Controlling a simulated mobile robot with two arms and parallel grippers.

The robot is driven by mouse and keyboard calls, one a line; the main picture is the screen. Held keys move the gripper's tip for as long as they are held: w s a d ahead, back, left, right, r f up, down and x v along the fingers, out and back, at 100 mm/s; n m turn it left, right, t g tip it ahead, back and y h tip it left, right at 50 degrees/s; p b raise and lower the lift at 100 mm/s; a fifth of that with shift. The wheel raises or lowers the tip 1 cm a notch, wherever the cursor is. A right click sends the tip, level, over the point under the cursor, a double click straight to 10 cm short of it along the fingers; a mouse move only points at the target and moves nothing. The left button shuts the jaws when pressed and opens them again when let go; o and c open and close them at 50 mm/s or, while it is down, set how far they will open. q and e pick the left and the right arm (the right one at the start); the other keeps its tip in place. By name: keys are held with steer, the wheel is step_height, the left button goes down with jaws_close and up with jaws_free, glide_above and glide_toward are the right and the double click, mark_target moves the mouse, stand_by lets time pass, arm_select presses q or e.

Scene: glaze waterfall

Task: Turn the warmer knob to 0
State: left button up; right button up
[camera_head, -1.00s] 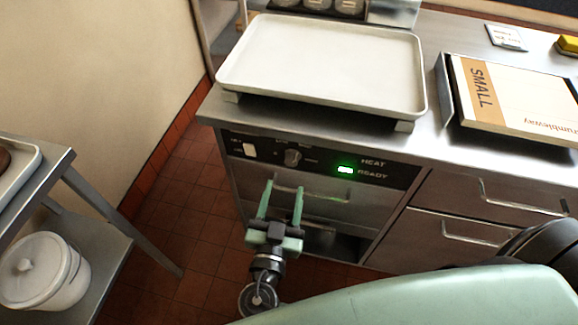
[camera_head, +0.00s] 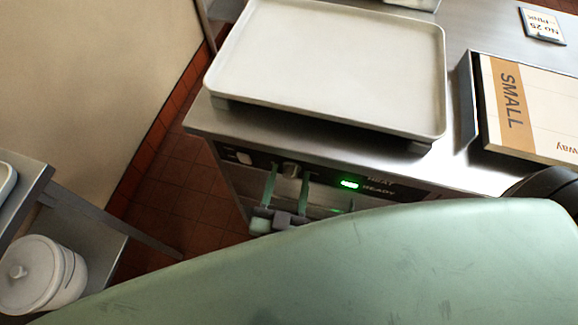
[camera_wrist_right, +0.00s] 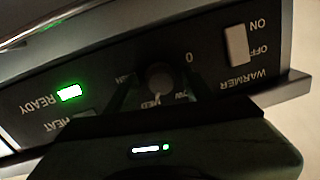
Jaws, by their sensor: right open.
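The warmer knob (camera_head: 291,169) is a small round knob on the dark front panel under the counter edge. It also shows in the right wrist view (camera_wrist_right: 160,77), with 0 and MED printed around it. I cannot tell where it points. My right gripper (camera_head: 287,177) is open, its two green fingers reaching up to the panel on either side of the knob. In the right wrist view the dark fingers flank the knob; I cannot tell whether they touch it. My left gripper is not in view.
A white ON/OFF rocker switch (camera_wrist_right: 236,45) and a lit green READY lamp (camera_head: 349,183) flank the knob. A large pale tray (camera_head: 330,65) stands on the counter above. A SMALL box (camera_head: 535,110) lies right. A white lidded pot (camera_head: 40,275) sits lower left.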

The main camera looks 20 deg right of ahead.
steer(key=shift+s, duration=0.1)
jaws_close()
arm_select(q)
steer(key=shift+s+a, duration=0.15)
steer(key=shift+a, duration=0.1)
